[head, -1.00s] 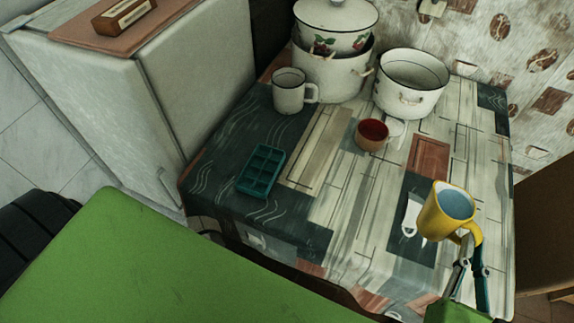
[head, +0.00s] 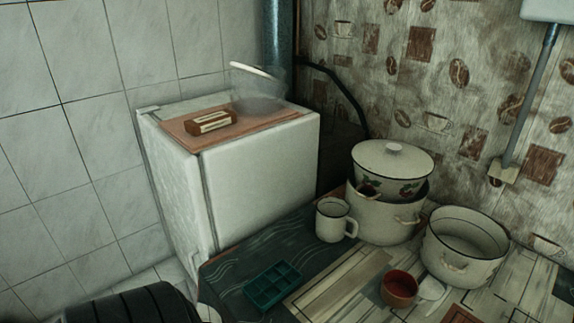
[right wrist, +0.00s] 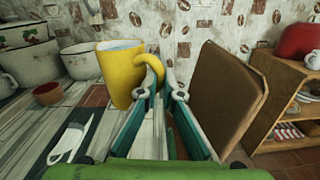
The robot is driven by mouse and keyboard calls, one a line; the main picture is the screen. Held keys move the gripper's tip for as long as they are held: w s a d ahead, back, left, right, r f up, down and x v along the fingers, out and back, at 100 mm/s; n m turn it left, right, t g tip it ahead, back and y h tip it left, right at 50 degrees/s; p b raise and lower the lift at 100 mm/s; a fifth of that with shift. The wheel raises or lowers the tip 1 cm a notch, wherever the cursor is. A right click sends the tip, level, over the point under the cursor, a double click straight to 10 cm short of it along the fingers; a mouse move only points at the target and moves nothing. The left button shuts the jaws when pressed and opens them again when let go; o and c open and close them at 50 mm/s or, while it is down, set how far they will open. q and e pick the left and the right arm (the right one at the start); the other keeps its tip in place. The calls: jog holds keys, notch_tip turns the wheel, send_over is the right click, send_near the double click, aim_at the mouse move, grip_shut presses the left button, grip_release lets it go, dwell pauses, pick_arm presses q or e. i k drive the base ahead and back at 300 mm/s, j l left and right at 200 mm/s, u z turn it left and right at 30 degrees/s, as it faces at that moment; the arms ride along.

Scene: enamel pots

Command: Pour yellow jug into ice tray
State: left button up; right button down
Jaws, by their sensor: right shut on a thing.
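The teal ice tray (head: 272,285) lies flat on the dark left part of the table, with its compartments facing up, in the head view. The yellow jug (right wrist: 118,75) shows in the right wrist view, upright, with a pale bluish inside at its top. My right gripper (right wrist: 160,84) is shut on the jug's handle and holds it over the right part of the table. The jug and both grippers are outside the head view now. My left gripper shows in no view.
A white cabinet (head: 262,180) rises left of the table. A wooden shelf (right wrist: 265,100) stands far right.

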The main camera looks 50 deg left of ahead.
aim_at(270, 286)
jog(key=u, duration=1.25)
